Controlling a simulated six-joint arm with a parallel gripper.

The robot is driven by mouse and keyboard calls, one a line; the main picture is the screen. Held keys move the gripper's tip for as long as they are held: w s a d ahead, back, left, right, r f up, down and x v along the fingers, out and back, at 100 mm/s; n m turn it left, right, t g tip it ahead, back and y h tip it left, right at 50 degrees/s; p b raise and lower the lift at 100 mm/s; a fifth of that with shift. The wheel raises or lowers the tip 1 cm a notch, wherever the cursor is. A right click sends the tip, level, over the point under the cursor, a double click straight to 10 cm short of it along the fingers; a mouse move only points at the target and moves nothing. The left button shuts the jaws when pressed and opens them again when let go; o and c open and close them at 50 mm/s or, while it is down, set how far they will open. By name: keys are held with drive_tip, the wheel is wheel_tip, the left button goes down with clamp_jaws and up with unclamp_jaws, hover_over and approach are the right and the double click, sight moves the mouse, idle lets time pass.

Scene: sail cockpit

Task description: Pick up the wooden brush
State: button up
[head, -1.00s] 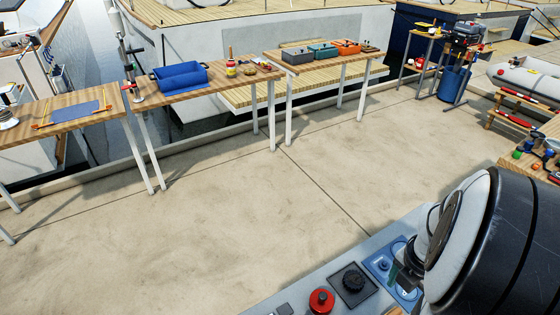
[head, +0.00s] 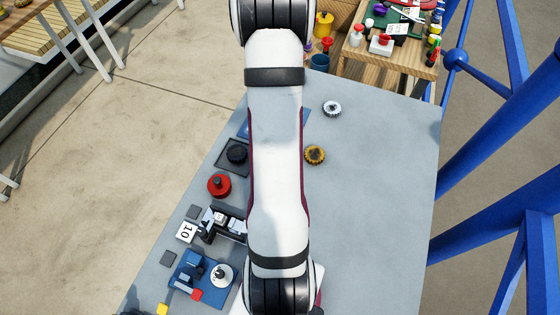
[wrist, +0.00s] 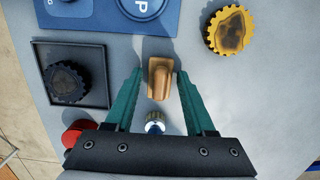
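In the wrist view a tan wooden block-like piece, which looks like the wooden brush (wrist: 159,80), stands on the grey table between my gripper's teal fingers (wrist: 159,74). The fingers are open, one on each side of it, with small gaps visible. How high the fingers are over the table is hard to tell. In the head view my arm hides the brush and the gripper.
A black knurled knob in a square tray (wrist: 68,83) is at left, a yellow toothed cap (wrist: 230,30) at upper right and a blue panel (wrist: 112,12) at the top. A red knob (head: 219,185) sits left of my arm. The table's right side (head: 380,190) is clear.

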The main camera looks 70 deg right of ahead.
clamp_jaws()
wheel_tip(320, 180, up, 10)
drive_tip(key=shift+r, duration=0.1)
idle(0.4)
